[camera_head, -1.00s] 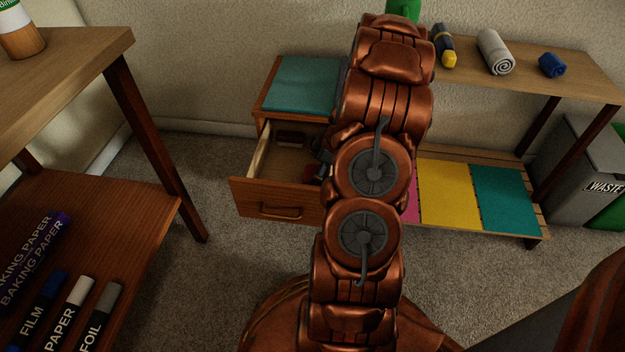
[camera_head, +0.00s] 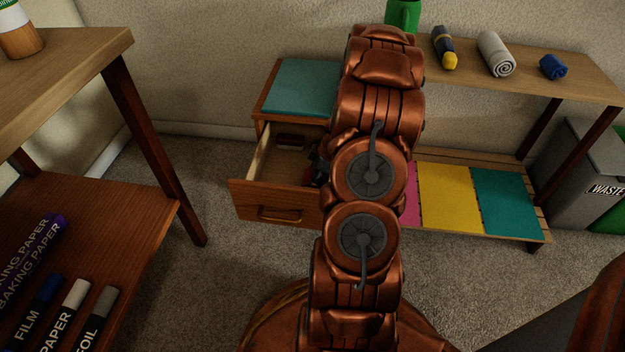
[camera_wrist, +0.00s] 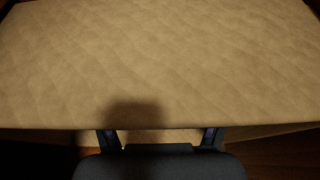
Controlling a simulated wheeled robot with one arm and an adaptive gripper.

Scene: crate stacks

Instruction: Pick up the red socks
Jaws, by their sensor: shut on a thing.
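The red socks show only as a small red patch (camera_head: 308,177) inside the open drawer (camera_head: 262,198) in the head view. My arm covers the rest of them. My gripper (camera_head: 319,168) is down in the drawer at the red patch, shut on the socks, and mostly hidden behind my arm. In the wrist view, the two dark finger parts of my gripper (camera_wrist: 160,138) show at the bottom edge. The socks cannot be made out there; a pale brown wooden surface (camera_wrist: 160,70) fills most of that view.
A dark item (camera_head: 291,138) lies at the back of the drawer. A cabinet with a teal top (camera_head: 298,85) stands behind it. A shelf bench (camera_head: 520,75) with rolled cloths is at the right, bins (camera_head: 585,165) beyond it. A wooden shelf unit (camera_head: 100,220) stands left.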

